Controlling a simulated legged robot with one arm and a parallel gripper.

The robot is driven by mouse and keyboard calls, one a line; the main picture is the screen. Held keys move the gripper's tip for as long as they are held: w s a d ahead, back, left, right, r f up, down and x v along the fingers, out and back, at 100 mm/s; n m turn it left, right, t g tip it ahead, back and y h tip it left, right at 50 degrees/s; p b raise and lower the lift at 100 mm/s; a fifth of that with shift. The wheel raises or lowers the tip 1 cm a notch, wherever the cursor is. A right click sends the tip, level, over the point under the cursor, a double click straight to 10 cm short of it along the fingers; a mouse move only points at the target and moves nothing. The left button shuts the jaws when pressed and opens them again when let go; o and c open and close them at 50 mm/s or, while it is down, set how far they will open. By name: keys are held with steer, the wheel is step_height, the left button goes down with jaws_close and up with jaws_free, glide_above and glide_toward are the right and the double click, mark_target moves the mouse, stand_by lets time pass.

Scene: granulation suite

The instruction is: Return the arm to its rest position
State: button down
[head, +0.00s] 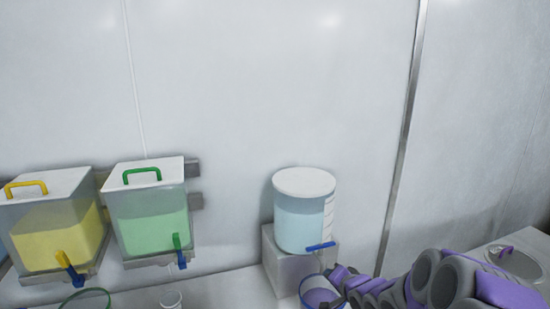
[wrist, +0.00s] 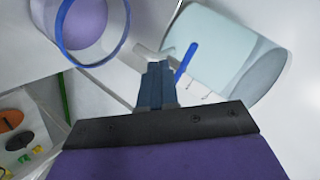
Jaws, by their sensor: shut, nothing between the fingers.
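My arm reaches in from the lower right of the head view, with my gripper (head: 332,301) near the bottom edge. In the wrist view my gripper (wrist: 156,72) shows as dark fingers closed together, with nothing between them. The fingertips are near the blue tap lever (wrist: 186,62) of a round dispenser (wrist: 232,52); I cannot tell whether they touch. A blue-rimmed vessel with purple inside (wrist: 85,25) is at the upper left of that view. In the head view this vessel (head: 318,298) is partly hidden by my arm.
The round dispenser with pale blue liquid (head: 298,225) stands on a grey block (head: 281,262). Yellow (head: 58,238) and green (head: 150,222) tanks are at the left by the wall. A small clear cup (head: 171,299) is below. A tray with small coloured pieces (wrist: 22,135) is at lower left.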

steer(key=s+a+r+n+g+h, duration=0.1)
steer(key=s+g, duration=0.3)
steer(key=s, duration=1.1)
steer(key=s+r+n+g+h, duration=0.1)
steer(key=s+r+n+g, duration=0.2)
steer(key=s, duration=1.3)
steer(key=s+a+r+n+g+h, duration=0.1)
steer(key=s+r+n+g, duration=0.2)
steer(key=s, duration=1.2)
steer(key=n+g, duration=0.1)
steer(key=g, duration=0.2)
steer(key=shift+s+a+h, duration=0.3)
steer(key=shift+a, duration=0.05)
